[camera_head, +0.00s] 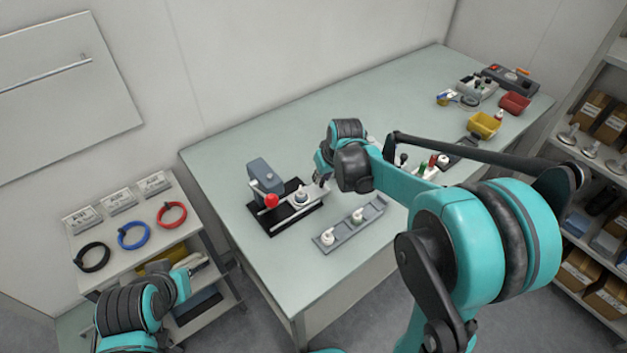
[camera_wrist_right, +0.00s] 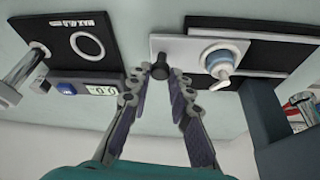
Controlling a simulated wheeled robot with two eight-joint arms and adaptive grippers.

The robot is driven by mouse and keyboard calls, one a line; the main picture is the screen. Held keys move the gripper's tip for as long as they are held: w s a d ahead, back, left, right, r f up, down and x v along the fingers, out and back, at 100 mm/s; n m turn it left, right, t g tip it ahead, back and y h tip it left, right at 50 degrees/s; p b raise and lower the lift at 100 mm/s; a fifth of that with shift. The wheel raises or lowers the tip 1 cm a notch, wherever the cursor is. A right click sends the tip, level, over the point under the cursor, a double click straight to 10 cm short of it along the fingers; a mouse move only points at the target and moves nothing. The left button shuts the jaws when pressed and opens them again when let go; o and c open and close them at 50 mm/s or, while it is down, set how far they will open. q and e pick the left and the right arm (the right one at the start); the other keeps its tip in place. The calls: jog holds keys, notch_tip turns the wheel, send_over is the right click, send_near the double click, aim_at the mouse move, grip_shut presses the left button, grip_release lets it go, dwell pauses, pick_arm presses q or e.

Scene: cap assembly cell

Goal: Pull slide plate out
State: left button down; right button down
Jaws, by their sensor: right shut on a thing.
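The slide plate (camera_wrist_right: 180,46) is a pale metal plate on a black base (camera_wrist_right: 265,27), with a black knob (camera_wrist_right: 160,68) at its near end. A white-and-blue capped piece (camera_wrist_right: 218,60) sits on the plate. In the head view the slide plate (camera_head: 317,192) sticks out from the black base of a grey press with a red ball knob (camera_head: 271,201). My right gripper (camera_wrist_right: 160,76) is shut on the knob; it also shows in the head view (camera_head: 324,180), partly hiding the plate's end. My left gripper (camera_head: 196,265) is over the side cart, away from the press; its jaws are unclear.
A grey tray (camera_head: 348,229) with white pieces lies in front of the press. A scale (camera_wrist_right: 88,88) with a black plate is beside the slide in the wrist view. The cart holds black, blue and red rings (camera_head: 171,214). Yellow and red bins (camera_head: 515,103) stand far right.

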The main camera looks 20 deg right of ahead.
jog(key=shift+w+d, duration=0.1)
jog(key=shift+d, duration=0.1)
jog(key=c, duration=1.4)
grip_release()
jog(key=shift+d, duration=0.1)
jog(key=shift+o, duration=0.2)
jog(key=v, duration=1.2)
jog(key=s+a+f+m+t, duration=0.1)
jog(key=s+f, duration=0.2)
jog(key=s, duration=0.6)
jog(key=s+a+f+m+t, duration=0.1)
jog(key=s+f, duration=0.2)
jog(key=s, duration=0.6)
jog(key=shift+s+a+t+h, duration=0.3)
jog(key=shift+a+t+h, duration=0.1)
